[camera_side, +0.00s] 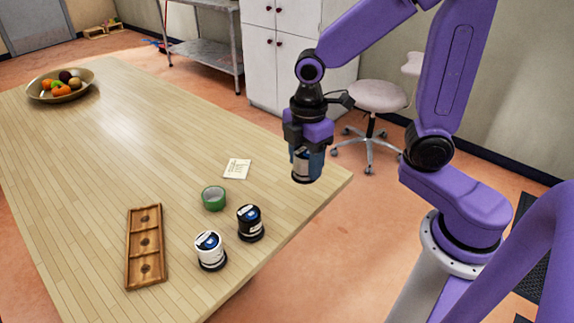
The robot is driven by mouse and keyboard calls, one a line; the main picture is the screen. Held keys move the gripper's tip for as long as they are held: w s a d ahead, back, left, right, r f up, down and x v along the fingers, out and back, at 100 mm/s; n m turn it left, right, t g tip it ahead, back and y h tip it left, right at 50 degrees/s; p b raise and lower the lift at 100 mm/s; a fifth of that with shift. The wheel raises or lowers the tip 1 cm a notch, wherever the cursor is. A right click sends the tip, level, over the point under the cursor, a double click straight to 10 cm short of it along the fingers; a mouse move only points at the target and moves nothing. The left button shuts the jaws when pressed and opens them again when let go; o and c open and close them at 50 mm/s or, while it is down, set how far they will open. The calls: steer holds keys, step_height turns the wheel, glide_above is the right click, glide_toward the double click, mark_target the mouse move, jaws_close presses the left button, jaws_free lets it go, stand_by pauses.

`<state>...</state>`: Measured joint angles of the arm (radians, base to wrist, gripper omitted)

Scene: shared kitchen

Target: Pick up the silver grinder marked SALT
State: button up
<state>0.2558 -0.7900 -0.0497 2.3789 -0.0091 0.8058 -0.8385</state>
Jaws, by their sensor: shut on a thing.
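My gripper (307,157) is at the right part of the table in the side view, pointing down. It is shut on a silver grinder (302,165), held upright between the fingers. The fingers cover much of its sides, and I cannot read any marking on it. It appears raised above the tabletop near the right edge. A white grinder (209,248) and a black grinder (250,222) stand upright at the table's near end, apart from my gripper. Their labels are too small to read.
A wooden tray with three hollows (131,250) lies left of the white grinder. A fruit bowl (88,76) stands at the far left. The middle of the table (130,140) is clear.

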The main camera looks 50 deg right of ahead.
steer(key=s+d+r, duration=0.1)
steer(key=s+r, duration=0.2)
steer(key=s, duration=0.3)
steer(key=shift+d, duration=0.25)
